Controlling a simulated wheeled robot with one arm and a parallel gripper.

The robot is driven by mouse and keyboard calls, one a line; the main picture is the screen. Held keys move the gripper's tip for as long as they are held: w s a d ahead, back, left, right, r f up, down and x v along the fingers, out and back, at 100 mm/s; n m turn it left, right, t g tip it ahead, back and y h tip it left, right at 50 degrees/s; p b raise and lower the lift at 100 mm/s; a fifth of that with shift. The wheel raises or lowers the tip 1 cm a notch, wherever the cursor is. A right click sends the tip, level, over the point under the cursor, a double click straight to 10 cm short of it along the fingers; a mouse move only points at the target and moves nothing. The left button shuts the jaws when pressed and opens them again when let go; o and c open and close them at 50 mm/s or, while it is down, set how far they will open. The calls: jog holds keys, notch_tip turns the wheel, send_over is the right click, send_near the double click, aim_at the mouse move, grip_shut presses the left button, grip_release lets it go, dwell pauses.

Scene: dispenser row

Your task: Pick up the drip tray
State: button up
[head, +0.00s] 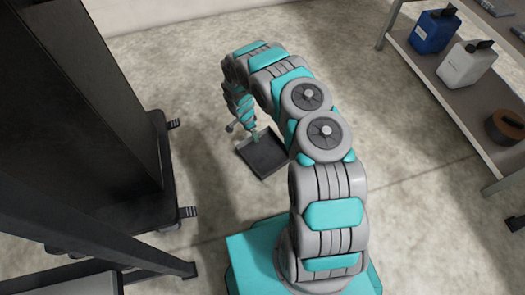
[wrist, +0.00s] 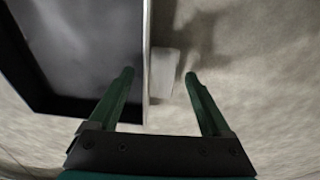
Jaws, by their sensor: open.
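The drip tray (head: 268,158) is a shallow, dark, square tray lying on the concrete floor. In the wrist view its dark inside (wrist: 75,45) fills the upper left, and its thin pale right wall (wrist: 147,60) runs upright through the picture. My gripper (wrist: 158,77) is open, with one green finger over the tray side and the other over the floor side of that wall. A pale rectangular patch, perhaps a tab, lies against the wall between the fingers. In the head view my gripper (head: 256,137) is at the tray's far edge. I cannot tell whether the fingers touch it.
Dark cabinets (head: 100,100) on feet stand at the left. The floor around the tray is clear.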

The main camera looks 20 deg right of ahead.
jog(key=shift+c, duration=0.3)
grip_shut()
dwell(0.3)
dwell(0.8)
